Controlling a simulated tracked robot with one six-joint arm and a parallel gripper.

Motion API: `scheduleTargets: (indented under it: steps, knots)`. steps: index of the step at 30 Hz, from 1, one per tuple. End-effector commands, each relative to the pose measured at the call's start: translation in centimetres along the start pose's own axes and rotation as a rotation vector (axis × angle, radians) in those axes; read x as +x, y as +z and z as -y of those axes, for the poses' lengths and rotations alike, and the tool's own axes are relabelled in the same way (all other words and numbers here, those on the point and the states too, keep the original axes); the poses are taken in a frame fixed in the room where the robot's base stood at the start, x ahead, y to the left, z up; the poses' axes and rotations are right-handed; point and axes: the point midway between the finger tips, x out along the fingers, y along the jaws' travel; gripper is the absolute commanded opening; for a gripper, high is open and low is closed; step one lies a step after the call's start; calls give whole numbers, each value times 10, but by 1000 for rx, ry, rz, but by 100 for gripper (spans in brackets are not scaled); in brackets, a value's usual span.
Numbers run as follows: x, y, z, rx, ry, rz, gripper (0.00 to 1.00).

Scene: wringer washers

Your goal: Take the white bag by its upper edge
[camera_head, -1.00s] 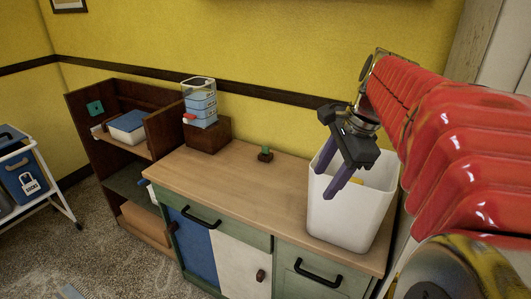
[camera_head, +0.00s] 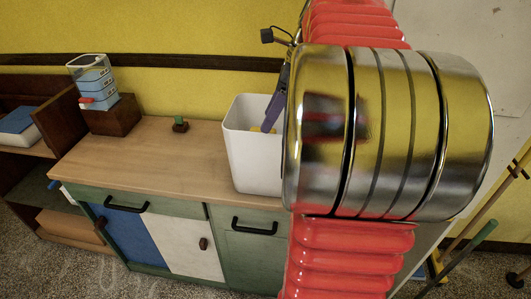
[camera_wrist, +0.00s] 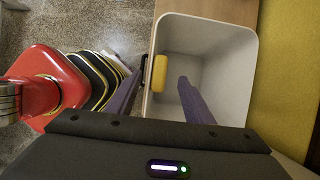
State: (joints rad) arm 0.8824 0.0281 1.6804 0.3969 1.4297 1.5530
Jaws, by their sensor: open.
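The white bag (camera_head: 258,168) is a stiff, open-topped, bin-shaped container. It stands upright on the right part of the wooden counter, its right side hidden behind my arm. In the wrist view I look down into the white bag (camera_wrist: 217,92), where a yellow block (camera_wrist: 160,72) shows inside near the left wall. My gripper (camera_wrist: 160,76) is open and empty. One purple finger appears over the inside of the bag and the other lies left of its left rim. Contact with the rim cannot be told. In the head view, one purple finger (camera_head: 275,108) shows; my arm hides the rest.
A yellow wall stands close behind. Poles (camera_head: 470,250) lean at the right.

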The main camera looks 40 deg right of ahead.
Motion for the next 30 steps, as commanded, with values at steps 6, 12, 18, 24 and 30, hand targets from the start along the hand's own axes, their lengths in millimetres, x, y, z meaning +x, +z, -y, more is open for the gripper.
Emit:
scheduleTargets:
  steps: [6,12,18,24,30]
  knots:
    - [8,0,0,-1,-1,0,47]
    - [8,0,0,-1,0,0,47]
    - [26,-1,-3,-2,2,0,47]
    - [52,-2,-4,-2,2,-1,47]
    - [60,-2,-4,-3,0,-1,47]
